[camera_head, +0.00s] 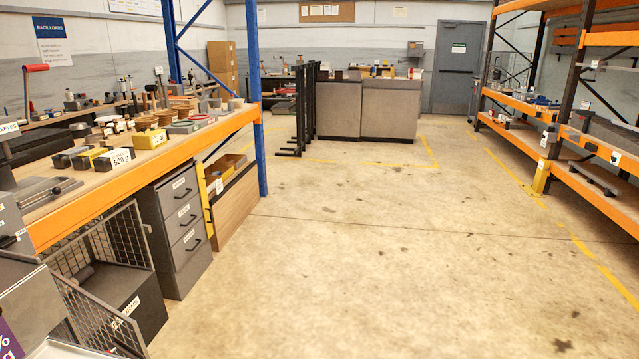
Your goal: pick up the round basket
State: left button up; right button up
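I cannot make out a round basket anywhere in the head view. A wire-mesh cage (117,238) stands under the workbench at the lower left, but it has flat, angular sides. Neither of my grippers is in view.
An orange-edged workbench (232,121) with weights and small parts runs along the left, above a grey drawer cabinet (180,218). Orange shelving (597,143) lines the right. Grey counters (388,110) and a grey door (459,68) are at the back. The concrete floor (400,230) between is clear.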

aim_at(166, 118)
jog(key=i, duration=2.3)
jog(key=i+l+u, duration=0.1)
jog(key=i+u, duration=0.15)
jog(key=i, duration=0.25)
jog(key=i+l+u, duration=0.2)
jog(key=i, duration=0.3)
jog(key=i+l+u, duration=0.25)
jog(key=i, duration=0.2)
jog(key=i+l+u, duration=0.25)
jog(key=i+l, duration=0.1)
jog(key=i, duration=0.1)
